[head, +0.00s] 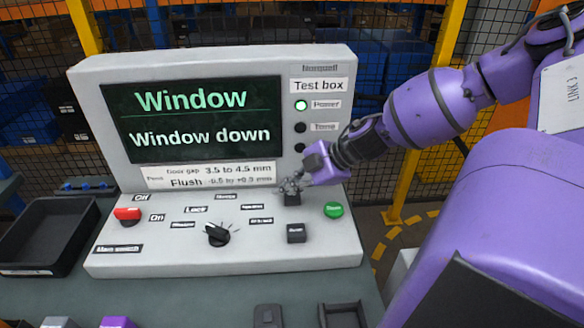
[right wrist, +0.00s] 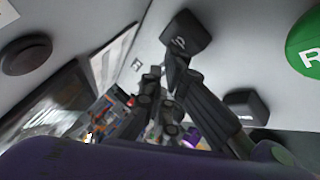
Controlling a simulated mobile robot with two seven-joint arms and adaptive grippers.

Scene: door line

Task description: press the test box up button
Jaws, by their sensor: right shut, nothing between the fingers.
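The grey test box (head: 335,250) stands on the bench, and its screen (head: 190,115) reads "Window" and "Window down". The black up button (head: 292,200) is on the sloped panel, partly hidden behind my right gripper (head: 290,185). In the right wrist view, the up button (right wrist: 186,32) is right by the fingertips (right wrist: 172,62), which overlap its edge; I cannot tell whether they touch it. My right gripper is shut and empty. The black down button (head: 296,233) lies just below in the head view and also shows in the right wrist view (right wrist: 245,106). My left gripper is not in view.
A round green button (head: 333,209) sits right of the up button. A black rotary knob (head: 217,235) and a red switch (head: 127,215) are to the left. The green power lamp (head: 301,105) is lit. A black tray (head: 40,235) stands left of the box.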

